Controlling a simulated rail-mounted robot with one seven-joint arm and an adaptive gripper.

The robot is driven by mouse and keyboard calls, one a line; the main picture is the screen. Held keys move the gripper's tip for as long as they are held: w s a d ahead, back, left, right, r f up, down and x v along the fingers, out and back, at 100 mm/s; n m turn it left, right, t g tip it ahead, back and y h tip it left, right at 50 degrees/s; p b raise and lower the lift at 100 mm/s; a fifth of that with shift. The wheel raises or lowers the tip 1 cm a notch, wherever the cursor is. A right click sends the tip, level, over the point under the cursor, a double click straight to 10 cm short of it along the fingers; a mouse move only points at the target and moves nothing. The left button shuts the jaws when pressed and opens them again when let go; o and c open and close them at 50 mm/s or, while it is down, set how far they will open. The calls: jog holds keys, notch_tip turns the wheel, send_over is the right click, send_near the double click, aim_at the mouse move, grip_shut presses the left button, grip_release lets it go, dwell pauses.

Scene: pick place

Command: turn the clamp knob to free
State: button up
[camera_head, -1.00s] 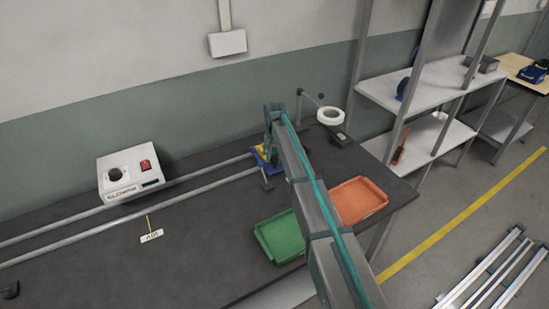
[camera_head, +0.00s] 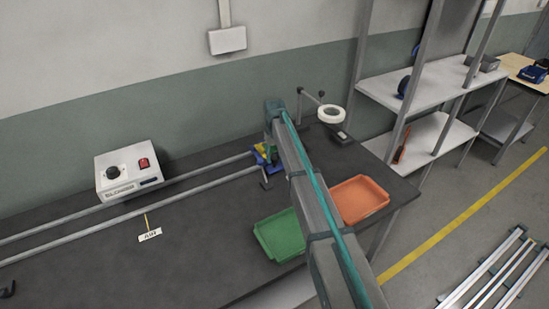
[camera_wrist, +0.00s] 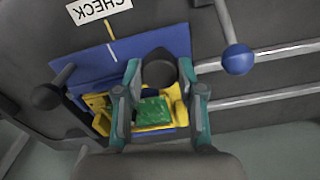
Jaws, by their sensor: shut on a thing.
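The dark round clamp knob (camera_wrist: 158,73) sits between the two teal fingertips of my gripper (camera_wrist: 160,67) in the wrist view. The fingers are closed on its sides. In the head view the blue and yellow fixture (camera_head: 262,156) is small at the rail ends, partly hidden by my arm. The knob cannot be made out there. I cannot tell the knob's turn angle.
A blue ball-ended lever (camera_wrist: 238,60) and a black ball (camera_wrist: 47,97) flank the fixture. A CHECK label (camera_wrist: 98,9) lies beside it. A green tray (camera_head: 279,237) and an orange tray (camera_head: 359,200) stand nearby. A control box (camera_head: 128,173) stands behind the rails.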

aim_at(275, 157)
jog(key=n+b, duration=0.1)
jog(key=n, duration=0.4)
jog(key=shift+n, duration=0.3)
jog(key=n, duration=0.5)
jog(key=shift+n+b, duration=0.3)
jog(key=shift+b, duration=0.05)
jog(key=o, duration=1.1)
jog(key=shift+o, duration=0.2)
jog(key=shift+r, duration=0.15)
notch_tip(275, 157, up, 12)
jog(key=shift+d, duration=0.1)
